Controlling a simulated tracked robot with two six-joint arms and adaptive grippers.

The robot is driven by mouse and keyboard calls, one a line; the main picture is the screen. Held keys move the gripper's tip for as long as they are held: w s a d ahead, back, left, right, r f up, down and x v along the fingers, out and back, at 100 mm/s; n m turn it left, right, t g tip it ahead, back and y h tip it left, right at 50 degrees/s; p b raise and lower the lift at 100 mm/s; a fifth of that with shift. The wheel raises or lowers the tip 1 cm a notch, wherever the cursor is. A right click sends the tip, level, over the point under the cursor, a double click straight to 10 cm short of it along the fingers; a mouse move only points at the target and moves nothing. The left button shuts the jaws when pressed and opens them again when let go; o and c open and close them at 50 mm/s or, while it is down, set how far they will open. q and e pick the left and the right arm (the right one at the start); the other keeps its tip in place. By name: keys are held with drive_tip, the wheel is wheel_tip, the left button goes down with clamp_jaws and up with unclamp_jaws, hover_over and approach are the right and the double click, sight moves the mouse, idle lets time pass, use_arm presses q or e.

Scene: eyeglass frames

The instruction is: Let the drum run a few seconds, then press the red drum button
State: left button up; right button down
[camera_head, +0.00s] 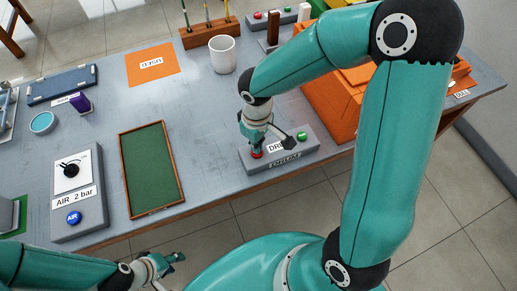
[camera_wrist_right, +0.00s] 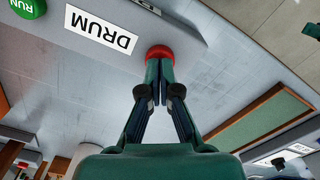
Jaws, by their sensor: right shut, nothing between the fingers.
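The drum control box (camera_head: 285,158) is a grey block near the table's front edge, labelled DRUM. Its red button (camera_head: 257,155) is on the left and its green button (camera_head: 301,136) on the right. My right gripper (camera_head: 255,147) points down at the red button with shut, empty fingers. In the right wrist view, the fingertips (camera_wrist_right: 164,64) overlap the red button (camera_wrist_right: 160,50); I cannot tell whether they press it. The green RUN button (camera_wrist_right: 28,6) is at the top left there. My left gripper (camera_head: 172,261) is low, off the table's front edge; its jaw state is unclear.
A large orange machine (camera_head: 335,108) stands behind the drum box, partly hidden by my right arm. A green tray (camera_head: 151,168), an air box (camera_head: 77,200) with a blue button, and a white mug (camera_head: 222,54) are on the table. The table between tray and drum box is clear.

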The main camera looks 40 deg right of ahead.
drive_tip(key=shift+f+b, duration=0.55)
idle(0.8)
drive_tip(key=shift+f, duration=0.1)
drive_tip(key=shift+r+p, duration=2.05)
drive_tip(key=shift+r, duration=0.8)
drive_tip(key=shift+f, duration=0.1)
